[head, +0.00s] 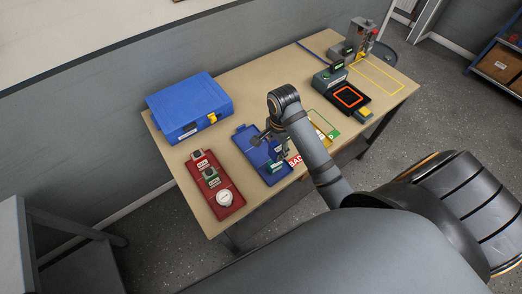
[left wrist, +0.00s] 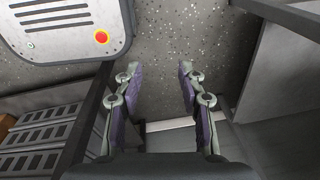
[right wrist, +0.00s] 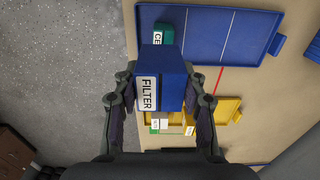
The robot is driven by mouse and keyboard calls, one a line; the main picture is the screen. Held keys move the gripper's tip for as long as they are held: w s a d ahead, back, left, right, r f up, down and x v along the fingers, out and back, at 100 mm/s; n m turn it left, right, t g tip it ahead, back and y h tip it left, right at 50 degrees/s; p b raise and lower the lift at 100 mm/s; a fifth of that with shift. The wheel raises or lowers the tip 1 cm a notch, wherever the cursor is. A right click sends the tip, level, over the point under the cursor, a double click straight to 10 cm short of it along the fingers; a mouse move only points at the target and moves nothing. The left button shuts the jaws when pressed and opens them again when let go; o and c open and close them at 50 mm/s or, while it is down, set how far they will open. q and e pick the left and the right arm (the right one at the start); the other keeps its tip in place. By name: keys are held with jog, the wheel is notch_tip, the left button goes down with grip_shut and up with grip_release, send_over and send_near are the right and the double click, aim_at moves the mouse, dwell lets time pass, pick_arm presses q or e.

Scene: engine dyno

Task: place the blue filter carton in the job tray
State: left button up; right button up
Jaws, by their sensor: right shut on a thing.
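The blue filter carton (right wrist: 172,75), with a white FILTER label, is held between the fingers of my right gripper (right wrist: 160,100) in the right wrist view. In the head view my right gripper (head: 262,136) hangs over the blue tray, which I take as the job tray (head: 245,134); the carton is hard to make out there. The tray also shows in the right wrist view (right wrist: 245,35), with white dividing lines and a green carton (right wrist: 163,34) in one compartment, partly hidden by the filter carton. My left gripper (left wrist: 160,95) is open and empty above the floor.
A red tray (head: 230,193) with small cartons and a white round thing lies left of the blue tray. A blue case (head: 188,105) stands behind. A yellow tray (right wrist: 228,108) with small items lies beside the blue tray. A black pad (head: 345,98) and devices stand farther right.

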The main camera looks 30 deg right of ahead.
jog(key=w+f+b, duration=0.2)
jog(key=w+a+f+b, duration=0.1)
jog(key=w+f+b, duration=0.1)
jog(key=w+b, duration=0.1)
jog(key=w+f+b, duration=0.2)
jog(key=w+f, duration=0.1)
jog(key=shift+a, duration=0.15)
jog(key=shift+w+f+b, duration=0.15)
jog(key=shift+w+b, duration=0.05)
jog(key=shift+b, duration=0.2)
jog(key=shift+w, duration=0.1)
jog(key=f+b, duration=0.4)
jog(key=shift+w+b, duration=0.3)
jog(key=shift+w, duration=0.1)
jog(key=shift+r+p, duration=0.15)
jog(key=shift+p, duration=0.15)
jog(key=o, duration=1.2)
jog(key=shift+c, duration=0.2)
